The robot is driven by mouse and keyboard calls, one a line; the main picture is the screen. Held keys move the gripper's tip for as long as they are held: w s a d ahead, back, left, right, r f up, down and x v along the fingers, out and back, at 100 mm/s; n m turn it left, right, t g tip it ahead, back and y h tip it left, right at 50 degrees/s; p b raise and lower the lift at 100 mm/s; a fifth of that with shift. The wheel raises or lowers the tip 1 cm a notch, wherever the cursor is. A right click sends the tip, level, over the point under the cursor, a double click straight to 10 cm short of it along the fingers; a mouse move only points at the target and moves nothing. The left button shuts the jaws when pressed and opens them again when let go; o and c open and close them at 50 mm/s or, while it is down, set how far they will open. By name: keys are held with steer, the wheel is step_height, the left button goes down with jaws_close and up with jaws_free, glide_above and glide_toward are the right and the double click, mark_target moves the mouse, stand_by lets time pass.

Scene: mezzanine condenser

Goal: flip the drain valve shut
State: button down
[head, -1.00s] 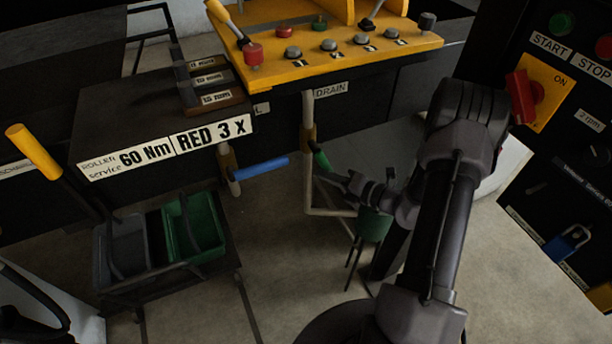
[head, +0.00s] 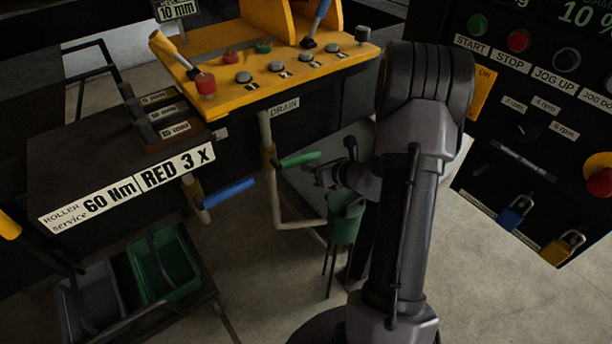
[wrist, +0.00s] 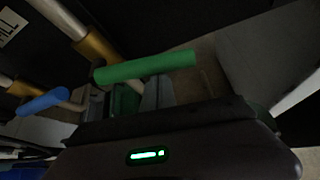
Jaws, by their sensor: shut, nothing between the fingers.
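The drain valve sits on a pale vertical pipe (head: 265,130) beside a DRAIN label (head: 285,107). Its brass-coloured body (head: 268,157) carries a green lever (head: 300,160), which sticks out to the right, roughly square across the pipe. The green lever also shows in the wrist view (wrist: 145,67), large and just beyond my gripper's housing. My gripper (head: 314,174) is shut and empty, just below the lever's outer end in the head view. I cannot tell whether it touches the lever.
A second valve with a blue lever (head: 230,192) is to the left, its lever also sideways. A green funnel-like container (head: 345,218) stands under my wrist. A trolley holds a green bin (head: 163,265). The yellow console (head: 260,85) overhangs above; a control panel (head: 545,130) is at right.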

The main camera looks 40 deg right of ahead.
steer(key=shift+d+r+n+h, duration=0.15)
steer(key=shift+r+n+h, duration=0.05)
steer(key=shift+r, duration=0.35)
steer(key=shift+d+r+n+h, duration=0.15)
steer(key=shift+r+n+h, duration=0.05)
steer(key=shift+r, duration=0.35)
steer(key=shift+w+r, duration=0.1)
steer(key=shift+r, duration=0.05)
